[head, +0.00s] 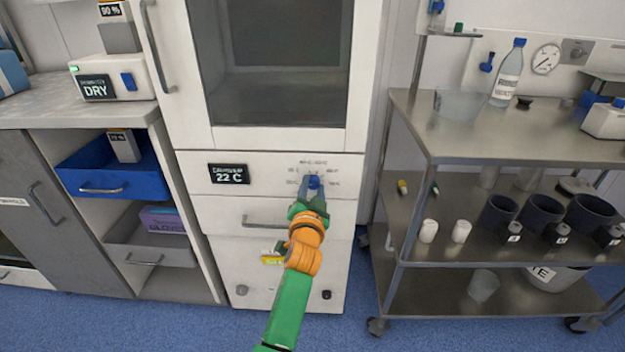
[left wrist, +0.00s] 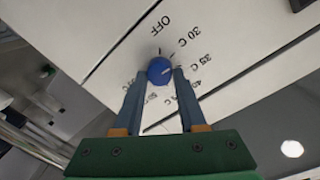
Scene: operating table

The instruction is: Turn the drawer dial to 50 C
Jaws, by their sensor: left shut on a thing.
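The blue drawer dial (head: 313,182) sits on the white cabinet's control panel. It also shows in the left wrist view (left wrist: 160,70), ringed by printed marks OFF, 30 C, 35 C and others; the marks nearest my fingers are partly hidden or hard to read. A pale line on the dial is visible, but I cannot tell which mark it meets. A black display (head: 229,174) left of the dial reads 22 C. My left gripper (head: 312,190) reaches up to the panel, its two fingers shut on either side of the dial. My right gripper is not in view.
A drawer handle (head: 265,224) lies just below the dial, close to my left arm. A steel cart (head: 480,150) with bottles and cups stands to the right. Blue floor shows between.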

